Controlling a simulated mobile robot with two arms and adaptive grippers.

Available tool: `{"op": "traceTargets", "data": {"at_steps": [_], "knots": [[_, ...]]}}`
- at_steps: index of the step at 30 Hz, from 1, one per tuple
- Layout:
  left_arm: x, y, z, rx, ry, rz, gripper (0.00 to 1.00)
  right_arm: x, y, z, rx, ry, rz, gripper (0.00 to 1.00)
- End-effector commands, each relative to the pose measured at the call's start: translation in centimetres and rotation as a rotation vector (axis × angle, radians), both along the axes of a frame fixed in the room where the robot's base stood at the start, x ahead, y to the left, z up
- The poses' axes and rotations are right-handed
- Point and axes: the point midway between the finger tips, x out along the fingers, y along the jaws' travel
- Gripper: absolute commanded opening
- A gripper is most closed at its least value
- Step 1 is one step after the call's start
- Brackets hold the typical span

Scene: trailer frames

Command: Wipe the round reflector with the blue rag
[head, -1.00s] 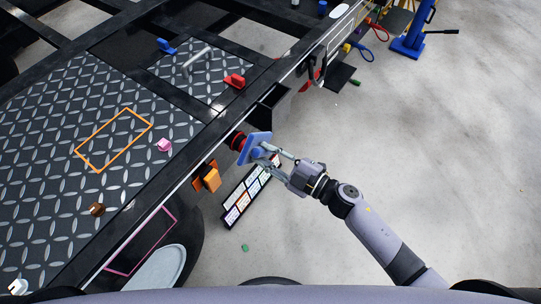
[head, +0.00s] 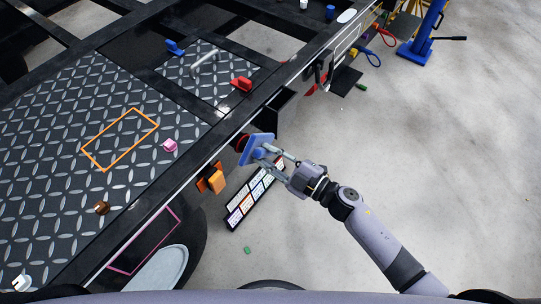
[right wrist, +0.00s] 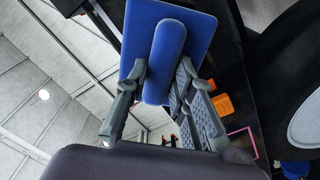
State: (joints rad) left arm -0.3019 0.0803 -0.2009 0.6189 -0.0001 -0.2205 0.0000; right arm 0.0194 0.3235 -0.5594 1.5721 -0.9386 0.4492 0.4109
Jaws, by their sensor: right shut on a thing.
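The blue rag (head: 256,149) looks like a flat blue pad with a rounded handle on its back. My right gripper (head: 268,154) is shut on that handle; the right wrist view shows the fingers (right wrist: 164,78) on either side of it. The pad is held upright against or just in front of a round, dark red reflector (head: 240,142) on the trailer's side. The pad hides most of the reflector, and I cannot tell whether they touch. My left gripper is not in view.
An orange block (head: 216,182) sticks out from the trailer's side below the reflector. A panel of white labels (head: 246,204) lies beneath. Open grey floor lies at right.

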Motion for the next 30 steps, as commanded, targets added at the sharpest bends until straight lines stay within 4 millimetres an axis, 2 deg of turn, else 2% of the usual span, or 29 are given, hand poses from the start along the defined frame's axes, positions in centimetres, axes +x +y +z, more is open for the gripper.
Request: {"op": "traceTargets", "data": {"at_steps": [17,30], "knots": [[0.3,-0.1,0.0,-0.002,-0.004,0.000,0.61,0.6,0.8,0.0,0.000,-0.001,-0.001,0.01],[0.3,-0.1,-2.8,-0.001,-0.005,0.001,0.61,0.5,0.7,-3.5,0.001,0.000,0.001,0.01]]}}
